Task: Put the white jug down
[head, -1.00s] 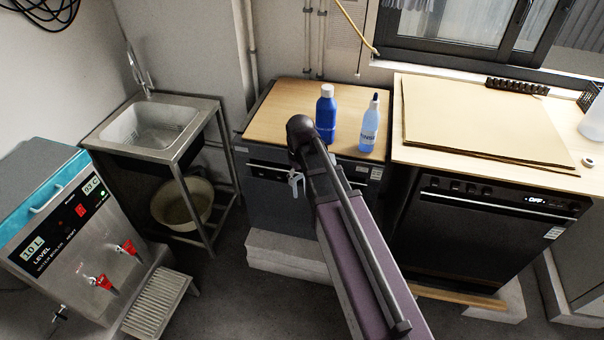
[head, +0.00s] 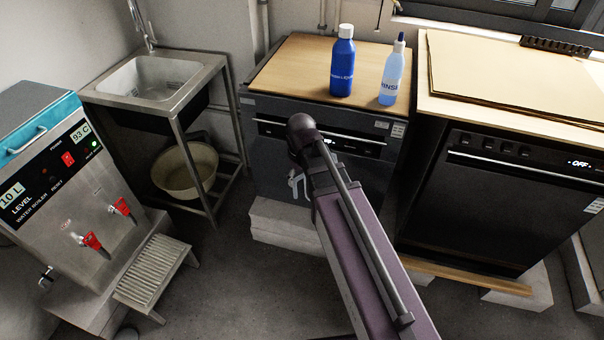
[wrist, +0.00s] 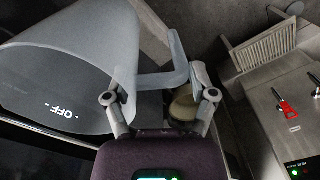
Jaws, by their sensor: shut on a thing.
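The jug (wrist: 100,35) fills the upper left of the wrist view, pale grey in the shade, with its handle (wrist: 168,76) pointing towards my fingers. My gripper (wrist: 160,94) is shut on the handle, which lies between the two fingers. The jug is held off the ground, in front of a dark appliance front whose OFF display shows within its outline. In the head view my arm hides most of the jug. A small pale piece beside the arm's end could be a finger or part of the handle; I cannot tell.
A wooden-topped appliance (head: 290,62) carries a blue bottle (head: 342,65) and a rinse bottle (head: 391,72), with its left top clear. A counter with a board (head: 490,75) stands right. A sink (head: 155,78), basin (head: 185,168) and water boiler (head: 65,175) are left.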

